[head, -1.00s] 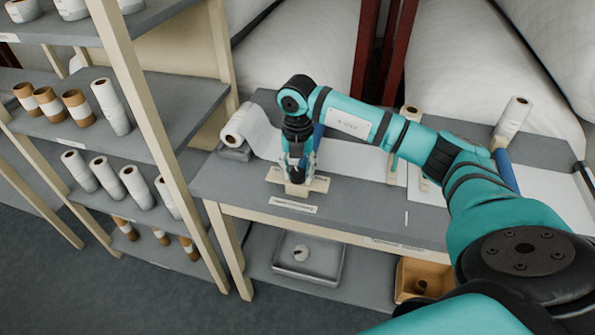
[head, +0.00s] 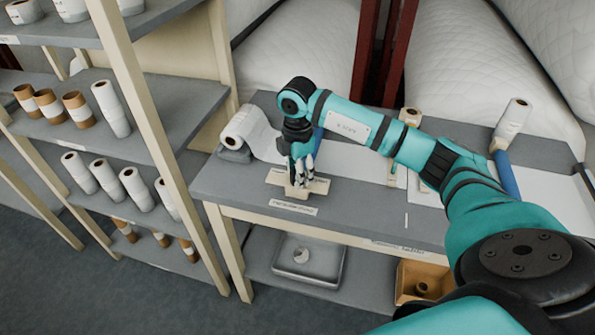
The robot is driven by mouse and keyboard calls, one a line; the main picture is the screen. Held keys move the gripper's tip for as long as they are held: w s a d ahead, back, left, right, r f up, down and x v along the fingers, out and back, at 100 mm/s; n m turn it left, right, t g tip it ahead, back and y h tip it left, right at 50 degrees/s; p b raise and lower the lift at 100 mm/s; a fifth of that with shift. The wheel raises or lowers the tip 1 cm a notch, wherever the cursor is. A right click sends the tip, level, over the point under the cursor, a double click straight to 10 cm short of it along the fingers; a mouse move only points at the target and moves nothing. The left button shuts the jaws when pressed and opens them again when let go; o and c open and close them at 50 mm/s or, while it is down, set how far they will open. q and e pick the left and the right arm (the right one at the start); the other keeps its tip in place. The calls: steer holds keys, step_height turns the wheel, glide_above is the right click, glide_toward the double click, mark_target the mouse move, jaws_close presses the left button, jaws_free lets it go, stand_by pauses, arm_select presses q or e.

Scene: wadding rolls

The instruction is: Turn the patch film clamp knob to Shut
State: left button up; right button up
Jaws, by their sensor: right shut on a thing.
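The clamp's pale base plate (head: 318,186) lies at the front left of the grey workbench (head: 225,186), behind a small label (head: 293,207) on the front edge. My right gripper (head: 299,183) points down over the plate, shut on the clamp knob, which its fingers mostly hide. The knob's pointer and the markings are too small and covered to read, so I cannot tell its setting. My left gripper does not show.
A white roll (head: 238,127) with unrolled sheet lies behind the clamp. Another roll (head: 513,116) stands at the right. A shelf rack (head: 150,125) with several rolls is close on the left. A grey tray (head: 308,265) and a wooden box (head: 415,280) sit below.

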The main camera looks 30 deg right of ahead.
steer(key=m+p, duration=0.1)
steer(key=m, duration=0.4)
steer(key=shift+r+m, duration=0.1)
steer(key=shift+m, duration=0.2)
steer(key=m+p, duration=0.1)
steer(key=m, duration=0.3)
steer(key=shift+m+p, duration=0.35)
steer(key=shift+m, duration=0.05)
steer(key=o, duration=1.2)
steer(key=shift+c, duration=0.2)
step_height(320, 180, up, 7)
steer(key=shift+r, duration=0.2)
